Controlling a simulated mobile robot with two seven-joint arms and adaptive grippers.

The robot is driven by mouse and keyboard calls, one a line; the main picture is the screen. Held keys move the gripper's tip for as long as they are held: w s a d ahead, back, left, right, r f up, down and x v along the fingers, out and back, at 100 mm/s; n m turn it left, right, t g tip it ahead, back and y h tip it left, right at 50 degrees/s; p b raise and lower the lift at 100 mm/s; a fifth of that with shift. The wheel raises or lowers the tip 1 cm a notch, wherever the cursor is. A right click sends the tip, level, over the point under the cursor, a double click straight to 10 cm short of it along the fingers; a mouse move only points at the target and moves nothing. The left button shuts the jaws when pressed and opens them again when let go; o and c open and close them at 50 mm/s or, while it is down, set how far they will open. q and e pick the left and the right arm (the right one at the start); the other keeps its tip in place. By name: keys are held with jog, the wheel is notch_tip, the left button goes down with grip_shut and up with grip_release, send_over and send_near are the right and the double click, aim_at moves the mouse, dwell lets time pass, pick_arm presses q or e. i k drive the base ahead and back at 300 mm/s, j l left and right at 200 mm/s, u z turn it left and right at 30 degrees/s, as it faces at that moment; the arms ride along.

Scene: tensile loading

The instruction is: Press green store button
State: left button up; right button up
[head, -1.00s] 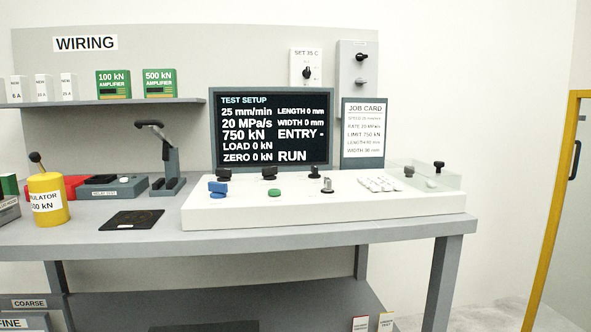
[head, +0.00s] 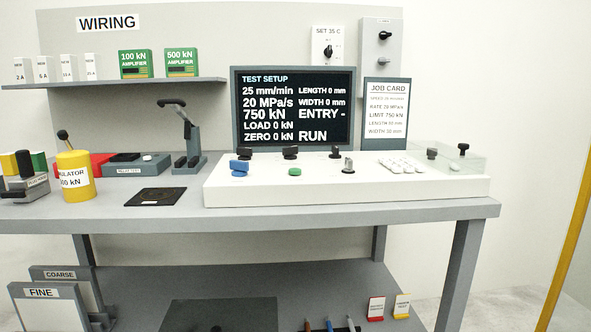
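The green button (head: 295,172) is a small round cap on the front part of the white control console (head: 350,192), on the grey bench. A blue knob (head: 240,167) is to its left and a metal-grey switch (head: 348,166) to its right. Black knobs (head: 290,153) stand behind it. Nothing covers the green button. The screen (head: 293,106) behind the console reads TEST SETUP, 25 mm/min, 20 MPa/s, 750 kN, LOAD 0 kN, ZERO 0 kN, LENGTH 0 mm, WIDTH 0 mm, ENTRY - and RUN. Neither of my grippers is in view.
A job card (head: 386,107) stands right of the screen. A clear cover (head: 462,158) sits at the console's right end. A black mat (head: 156,197), a lever stand (head: 188,140) and a yellow cylinder (head: 76,176) are on the left. The bench front edge (head: 400,213) is clear.

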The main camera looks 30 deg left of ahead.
aim_at(294, 171)
jog(key=i+l, duration=0.4)
jog(key=u, duration=1.65)
